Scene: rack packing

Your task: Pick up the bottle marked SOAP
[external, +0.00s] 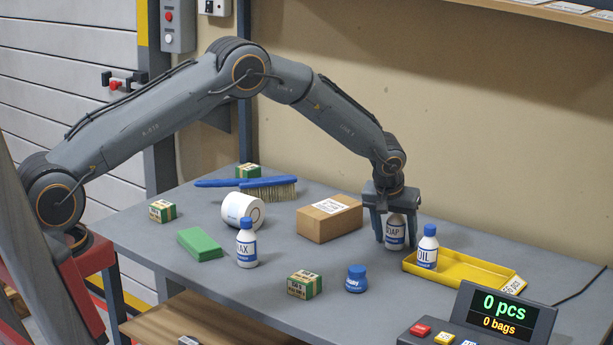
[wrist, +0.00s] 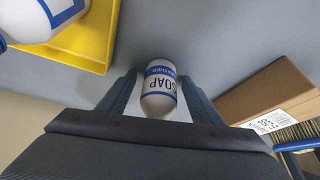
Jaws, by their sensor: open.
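The SOAP bottle (external: 395,234) is white with a blue-edged label and stands upright on the table, left of the yellow tray. My gripper (external: 394,240) is lowered over it from above, with one finger on each side. In the wrist view the SOAP bottle (wrist: 159,88) sits between the open fingers of my gripper (wrist: 158,92). A gap shows on either side of it there. The bottle's top is hidden behind the gripper in the external view.
The OIL bottle (external: 428,247) stands in the yellow tray (external: 480,270), close right of my gripper. A cardboard box (external: 328,220) is close on the left. The WAX bottle (external: 247,244), a blue jar (external: 356,279) and a small box (external: 304,285) stand nearer the front.

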